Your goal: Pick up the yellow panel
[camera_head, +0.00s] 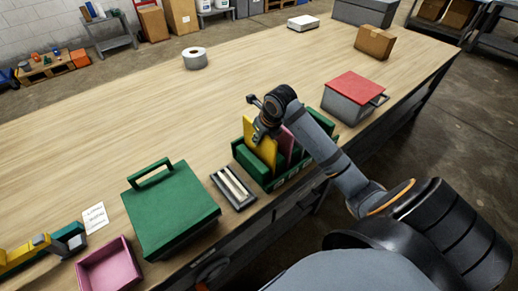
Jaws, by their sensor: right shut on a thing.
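The yellow panel (261,149) stands tilted at the left part of a green rack (243,157) near the table's front edge. A pink panel (286,145) stands beside it in the same rack. My right gripper (260,128) is at the top of the yellow panel and shut on it. The panel's lower edge is hidden by the rack, so I cannot tell whether it touches the bottom. My right arm covers part of the rack's right side. My left gripper is not in view.
A grey tray (222,191) lies just left of the rack, with a green case (169,205) farther left. A red-lidded box (353,87) stands to the right. A pink bin (108,266) is at lower left. The table's middle behind the rack is clear.

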